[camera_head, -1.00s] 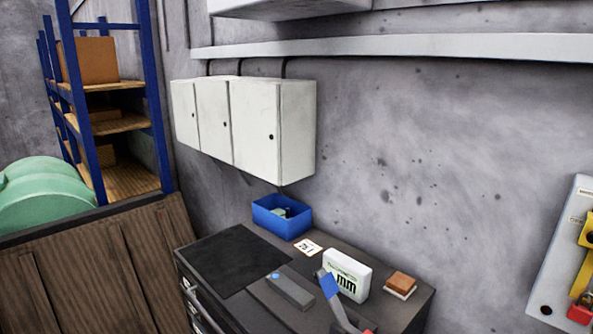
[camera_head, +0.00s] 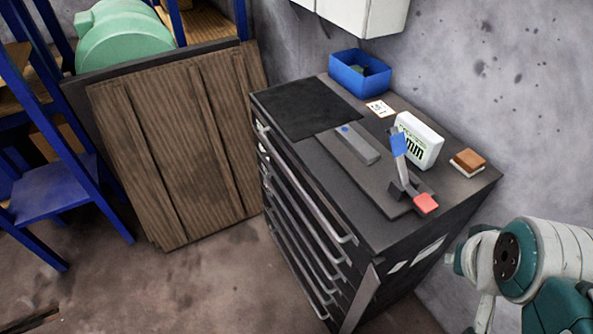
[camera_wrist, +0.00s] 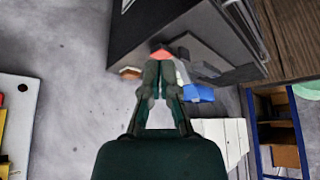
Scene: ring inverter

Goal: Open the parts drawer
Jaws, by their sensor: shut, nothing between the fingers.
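A dark drawer cabinet (camera_head: 400,262) stands against the wall, with several drawers on its left-facing front. Long light handle bars cross the front, the top one (camera_head: 305,190) just under the worktop. All the drawers look closed. I cannot tell which one is the parts drawer. My gripper (camera_wrist: 160,72) is shut and empty in the wrist view. In that view the cabinet (camera_wrist: 150,35) lies beyond its fingertips and a handle bar (camera_wrist: 243,22) shows at upper right. My arm is at lower right in the head view, on the cabinet's right side, away from the drawer fronts.
On the cabinet top are a blue bin (camera_head: 360,80), a black mat (camera_head: 305,100), a white box (camera_head: 417,140), a brown block (camera_head: 468,160) and a lever device with a red end (camera_head: 426,203). Wooden panels (camera_head: 165,150) lean at left. The floor (camera_head: 200,285) before the drawers is clear.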

